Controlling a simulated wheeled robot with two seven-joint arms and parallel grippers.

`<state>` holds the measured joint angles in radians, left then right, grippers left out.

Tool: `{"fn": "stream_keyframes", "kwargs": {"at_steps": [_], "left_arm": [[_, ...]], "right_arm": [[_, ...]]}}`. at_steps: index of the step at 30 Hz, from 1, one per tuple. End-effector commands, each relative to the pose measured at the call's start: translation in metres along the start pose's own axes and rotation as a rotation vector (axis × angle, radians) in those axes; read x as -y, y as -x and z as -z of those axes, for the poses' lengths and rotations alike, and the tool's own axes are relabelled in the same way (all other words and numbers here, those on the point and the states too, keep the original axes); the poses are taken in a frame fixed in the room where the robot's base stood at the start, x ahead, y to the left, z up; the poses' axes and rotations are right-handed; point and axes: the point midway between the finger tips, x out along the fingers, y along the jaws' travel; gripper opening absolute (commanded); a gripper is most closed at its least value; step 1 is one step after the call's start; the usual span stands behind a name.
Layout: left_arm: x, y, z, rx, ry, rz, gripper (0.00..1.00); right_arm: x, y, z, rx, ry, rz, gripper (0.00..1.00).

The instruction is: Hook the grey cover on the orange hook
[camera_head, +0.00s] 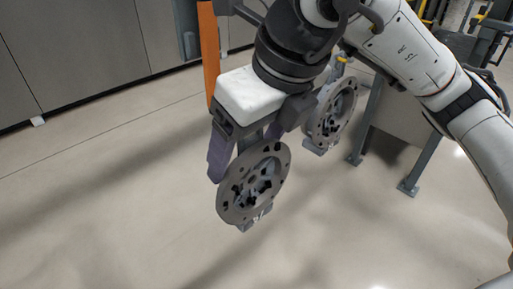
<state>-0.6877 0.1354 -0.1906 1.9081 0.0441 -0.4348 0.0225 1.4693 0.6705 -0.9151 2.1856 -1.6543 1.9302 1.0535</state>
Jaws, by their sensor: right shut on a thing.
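A round grey cover (253,182) with a dark, cut-out centre is in the middle of the head view. My right gripper (243,150) reaches down from the top right and is shut on the cover at its upper edge. The cover is held in the air, tilted, with the floor behind it. An orange upright bar (208,52), which looks like part of the orange hook, stands behind and to the left of the gripper. Its lower end is hidden by the gripper, and its top is out of frame. My left gripper is not in view.
A second, similar round grey part (336,110) shows behind my right gripper, partly hidden by it. A grey metal frame (368,120) with feet on the floor stands at the right. Grey cabinets (75,50) line the back left. The floor (100,200) at left and front is clear.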

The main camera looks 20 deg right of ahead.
Motion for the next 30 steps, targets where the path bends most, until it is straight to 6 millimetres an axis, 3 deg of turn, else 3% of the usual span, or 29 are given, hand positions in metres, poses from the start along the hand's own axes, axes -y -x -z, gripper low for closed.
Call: {"fn": "stream_keyframes", "kwargs": {"at_steps": [19, 30], "left_arm": [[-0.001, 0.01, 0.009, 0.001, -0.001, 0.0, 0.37], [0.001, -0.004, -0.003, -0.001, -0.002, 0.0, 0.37]], "right_arm": [[0.0, -0.014, -0.036, 0.002, -0.003, -0.001, 0.25], [0.0, -0.032, -0.042, 0.004, -0.002, 0.0, 0.25]]}}
